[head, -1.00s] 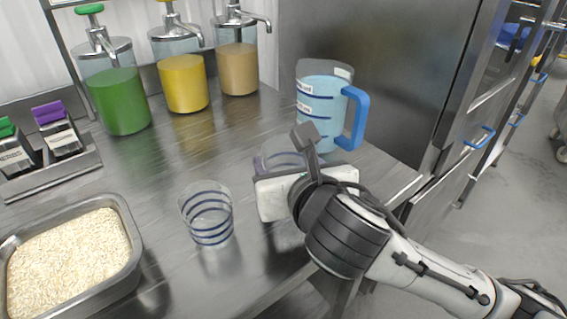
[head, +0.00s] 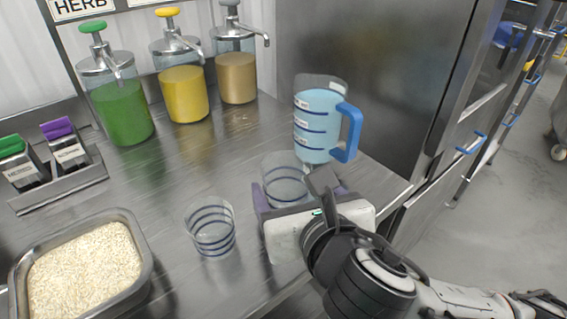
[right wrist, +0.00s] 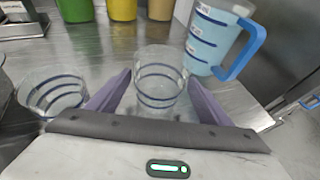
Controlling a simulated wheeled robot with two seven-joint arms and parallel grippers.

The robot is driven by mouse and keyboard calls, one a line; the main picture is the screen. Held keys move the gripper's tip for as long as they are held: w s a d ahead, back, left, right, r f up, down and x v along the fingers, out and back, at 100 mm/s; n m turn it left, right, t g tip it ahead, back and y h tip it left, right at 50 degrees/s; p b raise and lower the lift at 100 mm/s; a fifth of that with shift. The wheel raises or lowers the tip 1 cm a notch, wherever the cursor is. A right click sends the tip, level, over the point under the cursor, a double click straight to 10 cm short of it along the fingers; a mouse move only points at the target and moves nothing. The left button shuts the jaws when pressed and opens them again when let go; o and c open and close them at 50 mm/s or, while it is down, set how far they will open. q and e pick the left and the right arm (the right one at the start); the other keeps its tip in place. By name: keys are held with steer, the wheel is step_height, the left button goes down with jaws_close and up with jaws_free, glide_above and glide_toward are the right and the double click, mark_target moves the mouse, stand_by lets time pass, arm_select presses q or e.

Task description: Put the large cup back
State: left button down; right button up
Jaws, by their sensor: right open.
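Two clear cups with blue stripes stand upright on the steel counter. One cup (head: 284,182) is in front of the blue pitcher; it also shows in the right wrist view (right wrist: 159,84). The other cup (head: 211,232) stands to its left, nearer me, and shows at the left of the right wrist view (right wrist: 52,92). I cannot tell for sure which is the large one. My right gripper (head: 298,190) is open, its purple fingers on either side of the cup by the pitcher, with gaps visible in the right wrist view (right wrist: 160,78). My left gripper is out of view.
A pitcher (head: 318,125) with blue handle stands just behind the cup. A rice pan (head: 140,250) is at the front left. Pump jars of green (head: 122,112), yellow (head: 184,94) and tan (head: 237,80) line the back. The middle counter is clear.

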steer(key=p+v, duration=0.2)
steer(key=v, duration=0.3)
steer(key=shift+w+r, duration=0.1)
steer(key=shift+s+d+r+p, duration=0.1)
steer(key=shift+s+p, duration=0.25)
steer(key=shift+s, duration=0.1)
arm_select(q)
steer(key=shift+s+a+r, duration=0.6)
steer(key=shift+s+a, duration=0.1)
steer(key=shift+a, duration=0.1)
arm_select(e)
steer(key=shift+s, duration=0.1)
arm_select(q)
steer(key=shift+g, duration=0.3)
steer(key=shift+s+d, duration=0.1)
